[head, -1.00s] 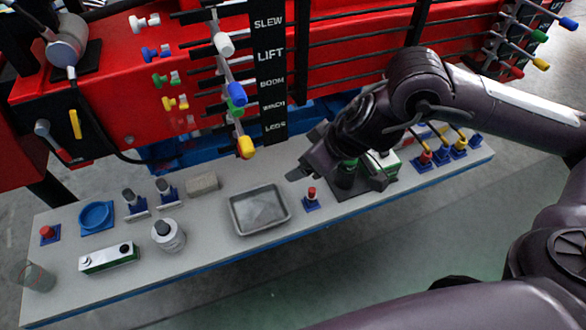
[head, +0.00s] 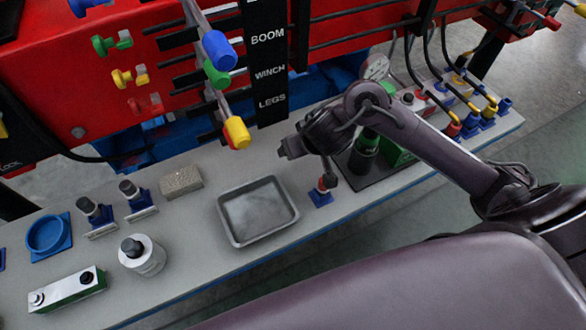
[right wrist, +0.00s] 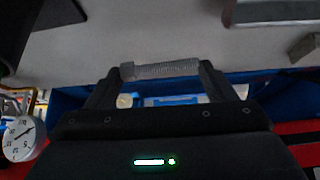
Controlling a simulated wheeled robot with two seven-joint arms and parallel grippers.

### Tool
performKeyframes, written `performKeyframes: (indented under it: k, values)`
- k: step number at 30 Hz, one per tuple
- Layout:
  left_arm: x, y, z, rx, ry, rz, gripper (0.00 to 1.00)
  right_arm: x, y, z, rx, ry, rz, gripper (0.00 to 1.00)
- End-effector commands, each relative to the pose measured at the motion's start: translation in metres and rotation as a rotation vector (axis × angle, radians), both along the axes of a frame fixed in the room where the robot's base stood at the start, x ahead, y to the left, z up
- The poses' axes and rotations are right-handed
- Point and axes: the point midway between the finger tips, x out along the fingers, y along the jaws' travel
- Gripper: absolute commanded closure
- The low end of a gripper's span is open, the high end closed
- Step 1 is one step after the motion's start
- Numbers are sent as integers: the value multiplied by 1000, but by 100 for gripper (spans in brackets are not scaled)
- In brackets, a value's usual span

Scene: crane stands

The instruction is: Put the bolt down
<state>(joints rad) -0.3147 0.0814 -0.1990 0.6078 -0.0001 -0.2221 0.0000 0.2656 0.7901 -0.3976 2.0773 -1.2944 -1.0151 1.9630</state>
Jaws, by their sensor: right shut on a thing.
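My right gripper (head: 286,150) is above the back edge of the bench (head: 190,225), just behind and right of the metal tray (head: 228,225). In the right wrist view, my right gripper (right wrist: 158,72) is shut on a grey threaded bolt (right wrist: 170,70). The bolt lies crosswise between the two fingertips, its head toward the left finger. It appears held clear of the bench top. In the head view I cannot make out the bolt at the gripper. My left gripper is not in view.
The shallow tray looks empty. A grey block (head: 181,181), a white bottle (head: 142,255) and a red-topped blue piece (head: 321,195) stand around it. Coloured levers (head: 236,132) hang over the bench's back. A gauge (right wrist: 18,139) shows in the wrist view.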

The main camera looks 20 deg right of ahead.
Motion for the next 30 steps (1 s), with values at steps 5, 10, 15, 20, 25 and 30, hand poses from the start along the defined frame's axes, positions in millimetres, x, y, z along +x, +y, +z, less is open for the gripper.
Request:
performKeyframes:
  k: [5,10,15,20,25,30]
  values:
    - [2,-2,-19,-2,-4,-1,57,1,0,-24,0,-2,0,47]
    - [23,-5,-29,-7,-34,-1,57,0,0,-41,-1,0,1,47]
    - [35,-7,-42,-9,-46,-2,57,0,0,-63,0,-1,1,47]
    - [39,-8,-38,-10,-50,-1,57,0,0,-60,1,-2,2,47]
    - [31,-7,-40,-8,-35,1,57,0,0,-63,1,-1,2,47]
    - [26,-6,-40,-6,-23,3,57,0,0,-63,1,-1,2,9]
